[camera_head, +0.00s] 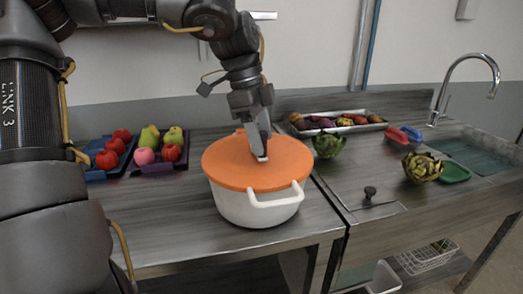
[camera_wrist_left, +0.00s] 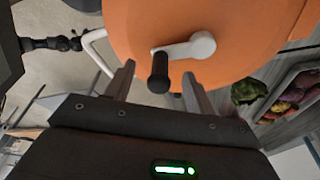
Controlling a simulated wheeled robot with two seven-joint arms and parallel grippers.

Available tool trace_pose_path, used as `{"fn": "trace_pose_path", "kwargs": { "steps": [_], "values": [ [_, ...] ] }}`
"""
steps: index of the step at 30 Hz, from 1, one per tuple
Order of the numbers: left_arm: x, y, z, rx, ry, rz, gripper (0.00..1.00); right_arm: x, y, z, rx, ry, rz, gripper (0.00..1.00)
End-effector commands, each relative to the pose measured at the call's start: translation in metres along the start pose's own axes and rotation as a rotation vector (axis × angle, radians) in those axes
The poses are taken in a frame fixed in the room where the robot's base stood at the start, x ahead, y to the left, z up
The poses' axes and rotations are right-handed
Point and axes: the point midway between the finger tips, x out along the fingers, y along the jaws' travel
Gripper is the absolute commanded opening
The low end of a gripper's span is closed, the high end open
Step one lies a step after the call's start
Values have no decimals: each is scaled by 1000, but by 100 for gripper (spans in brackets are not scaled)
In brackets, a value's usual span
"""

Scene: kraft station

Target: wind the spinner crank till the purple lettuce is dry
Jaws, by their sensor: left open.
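The salad spinner has an orange lid (camera_head: 235,165) and a white bowl (camera_head: 240,207) with a white side handle. It stands on the grey counter. In the left wrist view, the crank is a white arm (camera_wrist_left: 198,47) on the orange lid (camera_wrist_left: 130,25), with a black knob (camera_wrist_left: 159,72) at its end. My left gripper (camera_head: 262,150) points down over the lid. In the left wrist view, its open fingers (camera_wrist_left: 160,82) stand on either side of the black knob, with gaps showing. The purple lettuce is not visible; the lid covers the bowl. My right gripper is not in view.
Blue and purple trays of fruit (camera_head: 178,160) stand left of the spinner. A tray of vegetables (camera_head: 370,126) lies behind right. Two green artichokes (camera_head: 327,146) (camera_head: 422,168), a small black item (camera_head: 370,191) and a sink tap (camera_head: 470,60) are at right. Some counter is clear in front.

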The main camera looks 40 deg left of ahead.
Motion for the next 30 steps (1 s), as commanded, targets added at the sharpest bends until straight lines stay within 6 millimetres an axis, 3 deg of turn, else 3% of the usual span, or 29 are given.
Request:
{"fn": "trace_pose_path", "kwargs": {
  "steps": [1, 12, 30],
  "values": [
    [-11, 0, -3, 0, 0, -1, 55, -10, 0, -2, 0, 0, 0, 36],
    [-47, -1, -12, 0, -1, 0, 55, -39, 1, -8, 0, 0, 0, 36],
    [-48, -1, -12, 0, 0, 0, 55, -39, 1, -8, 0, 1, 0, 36]
  ]
}}
